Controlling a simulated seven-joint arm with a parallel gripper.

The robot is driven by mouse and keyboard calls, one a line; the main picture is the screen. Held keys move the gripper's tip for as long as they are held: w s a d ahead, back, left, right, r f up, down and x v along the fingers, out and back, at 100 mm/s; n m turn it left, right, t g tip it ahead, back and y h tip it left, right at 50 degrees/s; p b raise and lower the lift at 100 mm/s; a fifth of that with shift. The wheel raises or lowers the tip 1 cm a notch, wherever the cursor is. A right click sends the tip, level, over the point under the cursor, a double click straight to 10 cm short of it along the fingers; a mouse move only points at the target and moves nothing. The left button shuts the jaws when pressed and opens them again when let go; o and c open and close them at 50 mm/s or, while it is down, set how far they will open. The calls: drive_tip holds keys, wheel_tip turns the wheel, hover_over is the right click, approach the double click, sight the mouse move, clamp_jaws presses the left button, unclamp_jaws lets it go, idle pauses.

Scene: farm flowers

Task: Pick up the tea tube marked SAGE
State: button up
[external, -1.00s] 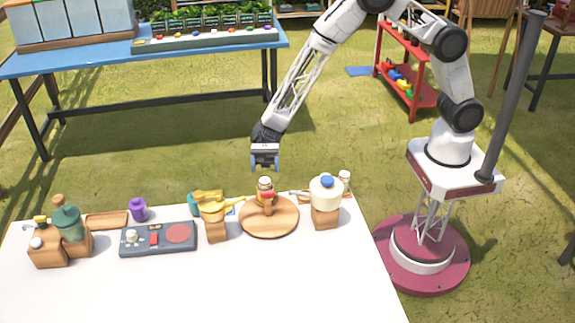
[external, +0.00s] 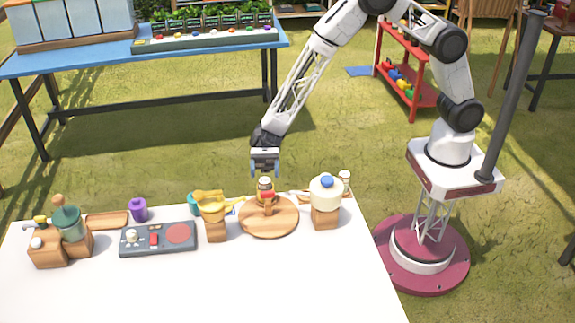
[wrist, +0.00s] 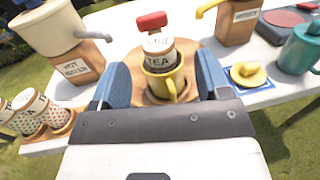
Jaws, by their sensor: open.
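The tea tube marked SAGE (wrist: 158,55) stands upright, with a white label and a brown rim, at the round wooden board (wrist: 138,88). In the external view the tube (external: 264,185) is at the far side of the round board (external: 268,228). In the external view my gripper (external: 264,168) is just above the tube, holding nothing.
A red-topped piece (wrist: 151,22) is just beyond the tube. A cream pot (wrist: 48,25) on a block marked HOT WATER is left; more tea tubes (wrist: 22,112) are lower left. The front of the white table (external: 200,290) is clear.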

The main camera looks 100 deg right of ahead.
sight(265, 180)
drive_tip(key=shift+w+a, duration=0.2)
drive_tip(key=shift+a, duration=1.1)
drive_tip(key=shift+w+a, duration=0.15)
drive_tip(key=shift+a, duration=1.15)
drive_tip(key=c, duration=1.1)
drive_tip(key=shift+r, duration=0.1)
drive_tip(key=shift+r, duration=4.95)
